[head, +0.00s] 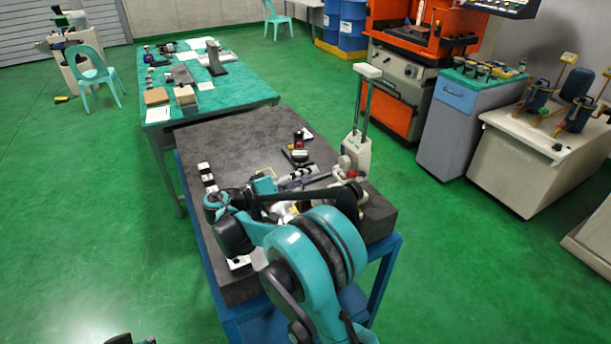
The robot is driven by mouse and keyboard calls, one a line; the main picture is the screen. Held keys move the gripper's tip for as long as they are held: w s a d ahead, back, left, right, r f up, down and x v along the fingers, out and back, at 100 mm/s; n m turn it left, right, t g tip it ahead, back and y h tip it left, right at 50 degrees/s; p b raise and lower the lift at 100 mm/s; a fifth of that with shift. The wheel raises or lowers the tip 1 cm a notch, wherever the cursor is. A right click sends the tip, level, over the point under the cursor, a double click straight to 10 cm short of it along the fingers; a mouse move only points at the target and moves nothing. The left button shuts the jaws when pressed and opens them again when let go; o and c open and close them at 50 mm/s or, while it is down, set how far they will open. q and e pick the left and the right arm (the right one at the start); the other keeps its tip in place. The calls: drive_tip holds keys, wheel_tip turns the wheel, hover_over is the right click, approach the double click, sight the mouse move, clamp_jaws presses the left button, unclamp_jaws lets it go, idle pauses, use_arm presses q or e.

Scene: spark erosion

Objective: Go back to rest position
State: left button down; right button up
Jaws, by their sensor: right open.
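My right arm, teal and black, comes in from the bottom and folds over the dark stone slab (240,130). My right gripper (290,180) appears to be over the middle of the slab, partly behind my own arm links. It is open, and I see nothing held in it. Its exact height above the slab is hard to tell. A small dark part at the bottom left edge looks like the tip of my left gripper (130,340); its jaws cannot be made out.
The slab rests on a blue stand (384,250). A pale column instrument (357,150) stands at its right edge. Small dark tools (297,155) and a black-and-white piece (207,178) lie on it. A green-topped table (235,93) stands behind.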

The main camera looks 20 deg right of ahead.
drive_tip(key=s+d+f+n+t+y, duration=0.1)
drive_tip(key=s+n+y, duration=0.1)
drive_tip(key=s+y, duration=0.3)
drive_tip(key=s+d+f+n+y, duration=0.1)
drive_tip(key=s+f+n+y, duration=0.1)
drive_tip(key=s+y, duration=0.35)
drive_tip(key=s+a+f+t+y, duration=0.1)
drive_tip(key=s+a+f+y, duration=0.2)
drive_tip(key=s+a, duration=0.2)
drive_tip(key=s+a+f+t+y, duration=0.2)
drive_tip(key=s+a, duration=0.4)
drive_tip(key=s, duration=0.5)
drive_tip(key=shift+f+n+y, duration=0.3)
drive_tip(key=shift+f+y, duration=0.1)
drive_tip(key=shift+y, duration=0.45)
